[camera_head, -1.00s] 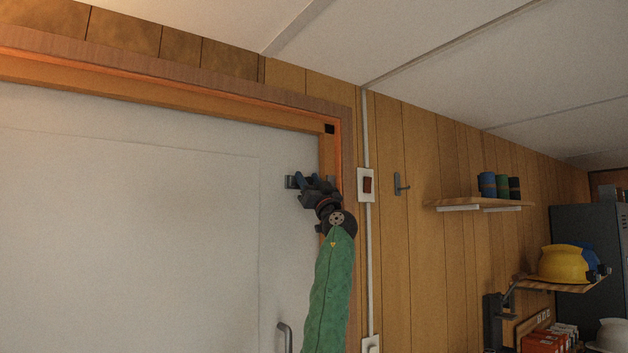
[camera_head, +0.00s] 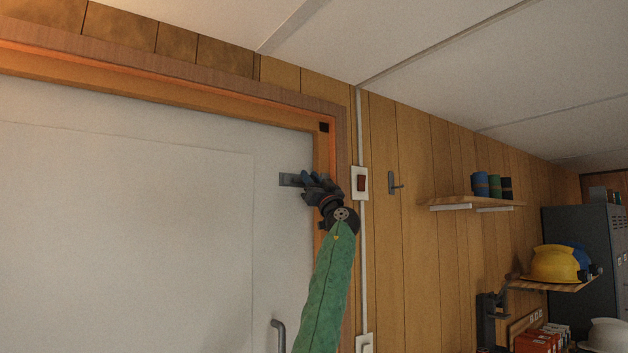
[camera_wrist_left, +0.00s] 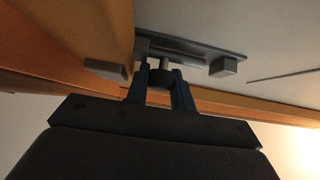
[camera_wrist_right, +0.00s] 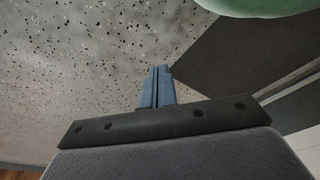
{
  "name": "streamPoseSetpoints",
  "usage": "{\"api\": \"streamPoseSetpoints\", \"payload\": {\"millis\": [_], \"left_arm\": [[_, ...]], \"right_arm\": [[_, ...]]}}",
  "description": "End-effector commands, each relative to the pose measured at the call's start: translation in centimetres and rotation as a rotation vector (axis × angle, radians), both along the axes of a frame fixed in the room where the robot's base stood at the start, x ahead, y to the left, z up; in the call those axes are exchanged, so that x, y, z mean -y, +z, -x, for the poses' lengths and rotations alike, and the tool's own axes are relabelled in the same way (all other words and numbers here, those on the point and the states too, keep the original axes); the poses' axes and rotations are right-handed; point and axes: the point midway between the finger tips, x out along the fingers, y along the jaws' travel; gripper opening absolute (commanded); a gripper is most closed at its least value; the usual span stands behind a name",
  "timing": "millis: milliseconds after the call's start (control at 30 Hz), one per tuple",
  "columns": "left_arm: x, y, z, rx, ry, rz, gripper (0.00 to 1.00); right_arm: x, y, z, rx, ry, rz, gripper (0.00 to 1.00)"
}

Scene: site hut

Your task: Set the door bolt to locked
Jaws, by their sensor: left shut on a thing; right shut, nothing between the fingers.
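The grey door bolt (camera_head: 288,180) is mounted near the right edge of the white door, high up. My left gripper (camera_head: 308,183) covers its right part in the head view. In the left wrist view my left gripper (camera_wrist_left: 161,95) is shut on the bolt's dark knob (camera_wrist_left: 162,76), in front of the bolt's back plate (camera_wrist_left: 200,53). A grey block sits at the plate's door-side end, and another grey piece (camera_wrist_left: 105,70) sits by the orange frame. Whether the rod reaches that piece is hidden. My right gripper (camera_wrist_right: 158,90) is shut and empty, outside the head view.
The orange door frame (camera_head: 325,150) stands just right of my left gripper. A light switch (camera_head: 360,183) and a wall hook (camera_head: 395,183) are further right. A door handle (camera_head: 279,335) is below. Shelves hold cups and a yellow helmet (camera_head: 555,263). Speckled floor (camera_wrist_right: 80,70) lies below my right gripper.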

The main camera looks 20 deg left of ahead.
Motion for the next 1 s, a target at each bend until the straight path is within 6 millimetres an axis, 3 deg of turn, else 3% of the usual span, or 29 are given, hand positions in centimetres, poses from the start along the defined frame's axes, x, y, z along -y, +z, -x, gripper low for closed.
{"api": "streamPoseSetpoints", "payload": {"millis": [167,200,300,733,833,1000], "left_arm": [[0.2,0.2,0.0,0.001,-0.002,-0.002,0.00],[0.2,0.2,0.1,0.001,-0.002,-0.002,0.32],[0.2,0.2,0.0,0.001,-0.002,-0.002,0.46],[0.5,-0.6,0.3,0.000,-0.002,-0.001,0.46],[1.1,-1.3,0.7,0.002,-0.002,-0.001,0.46],[2.3,-2.7,1.5,0.002,-0.003,-0.002,0.46]], "right_arm": [[0.2,-0.1,0.0,-0.001,-0.001,-0.008,0.00],[0.4,-0.2,0.0,-0.001,0.000,-0.007,0.00],[0.7,-0.2,0.1,-0.002,0.000,-0.005,0.00],[0.5,-0.3,0.0,-0.008,0.000,-0.005,0.00],[-0.9,1.6,-0.9,-0.007,-0.003,-0.009,0.00],[-1.4,3.9,-1.4,-0.021,-0.008,-0.013,0.00]]}}
